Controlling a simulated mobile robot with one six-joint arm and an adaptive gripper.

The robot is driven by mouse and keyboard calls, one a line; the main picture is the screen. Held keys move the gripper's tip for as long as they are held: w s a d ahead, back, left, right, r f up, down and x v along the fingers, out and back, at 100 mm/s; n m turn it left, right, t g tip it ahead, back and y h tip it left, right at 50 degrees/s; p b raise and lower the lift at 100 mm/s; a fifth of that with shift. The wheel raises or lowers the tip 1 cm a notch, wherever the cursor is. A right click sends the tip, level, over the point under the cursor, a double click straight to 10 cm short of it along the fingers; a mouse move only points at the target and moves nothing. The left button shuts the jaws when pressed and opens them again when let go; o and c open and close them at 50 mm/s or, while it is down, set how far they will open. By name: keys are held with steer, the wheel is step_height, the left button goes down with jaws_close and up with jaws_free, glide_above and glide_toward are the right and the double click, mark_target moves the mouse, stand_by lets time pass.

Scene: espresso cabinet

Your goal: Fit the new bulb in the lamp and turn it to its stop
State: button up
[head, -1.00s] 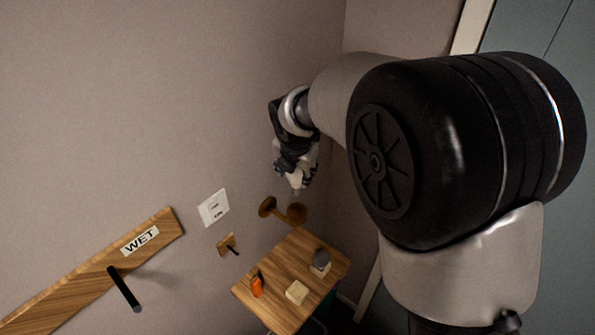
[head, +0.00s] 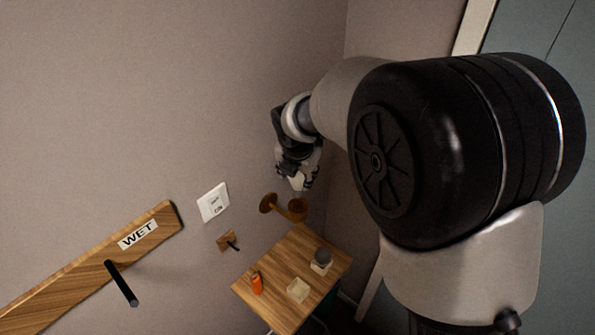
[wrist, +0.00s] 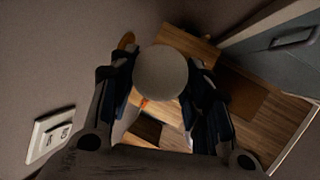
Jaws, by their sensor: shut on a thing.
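My gripper (head: 297,178) is shut on the white bulb (head: 298,184), which points down over the lamp in the head view. The lamp is a brown wall fitting with a round cup-like socket (head: 297,208) on an arm. The bulb is just above the socket; whether its lower end touches or enters it I cannot tell. In the wrist view the bulb's round pale globe (wrist: 160,72) sits between my two dark fingers. It hides the socket; an edge of the lamp's brown wall plate (wrist: 126,41) shows beyond the fingers.
Below the lamp is a small wooden table (head: 283,266) with an orange item (head: 257,284), a pale block (head: 298,290) and a grey-topped jar (head: 321,261). On the wall are a white switch plate (head: 213,203), a small hook (head: 229,242) and a WET rail (head: 85,267).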

mark_target(296, 191)
steer(key=shift+f+b, duration=1.65)
steer(key=shift+f, duration=1.65)
steer(key=shift+f, duration=0.2)
steer(key=shift+a+f+m+b, duration=0.1)
steer(key=shift+m+b, duration=0.6)
steer(key=shift+b, duration=0.35)
steer(key=shift+h, duration=0.4)
steer(key=shift+m+b, duration=0.4)
steer(key=shift+m, duration=0.1)
steer(key=shift+w+a+m+h+b, duration=0.15)
steer(key=shift+m+h+b, duration=0.4)
steer(key=shift+m, duration=0.65)
